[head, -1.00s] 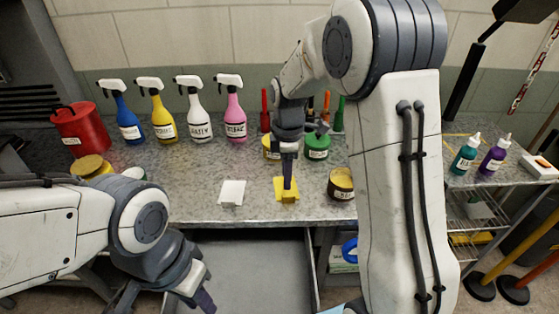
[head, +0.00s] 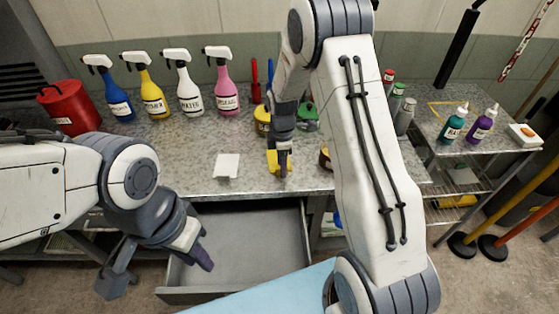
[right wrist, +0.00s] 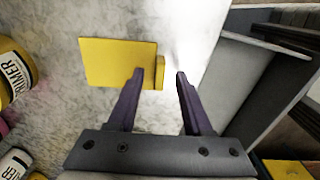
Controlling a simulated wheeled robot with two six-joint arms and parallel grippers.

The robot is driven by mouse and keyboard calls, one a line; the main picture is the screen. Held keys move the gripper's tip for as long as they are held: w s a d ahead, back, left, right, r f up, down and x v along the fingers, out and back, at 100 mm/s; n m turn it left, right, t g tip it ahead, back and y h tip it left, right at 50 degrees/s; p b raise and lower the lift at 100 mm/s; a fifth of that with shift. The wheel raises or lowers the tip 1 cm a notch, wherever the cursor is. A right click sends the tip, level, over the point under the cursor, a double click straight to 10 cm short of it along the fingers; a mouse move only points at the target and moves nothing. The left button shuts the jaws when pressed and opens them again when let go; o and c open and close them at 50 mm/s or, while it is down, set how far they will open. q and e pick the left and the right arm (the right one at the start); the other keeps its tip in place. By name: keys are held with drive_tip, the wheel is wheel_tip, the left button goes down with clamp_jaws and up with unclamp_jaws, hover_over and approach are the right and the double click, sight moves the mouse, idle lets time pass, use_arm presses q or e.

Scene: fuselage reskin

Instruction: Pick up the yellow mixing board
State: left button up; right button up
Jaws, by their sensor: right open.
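The yellow mixing board (head: 272,158) lies on the grey speckled worktop near its front edge, partly hidden by my right gripper (head: 283,170). In the right wrist view the board (right wrist: 115,62) is a flat yellow plate with a small raised block (right wrist: 160,72) at its right end. My right gripper (right wrist: 160,73) is open there, with its dark fingers either side of that block. The left finger overlaps the board in the picture; contact is unclear. My left gripper (head: 158,274) is open and empty, low at the left, in front of the worktop.
A white board (head: 227,166) lies left of the yellow one. Several spray bottles (head: 190,95) and a red can (head: 70,112) stand behind. An open grey drawer (head: 245,245) sits below the worktop. A side cart with a teal bottle (head: 453,125) stands at right.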

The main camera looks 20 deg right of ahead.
clamp_jaws()
idle(0.3)
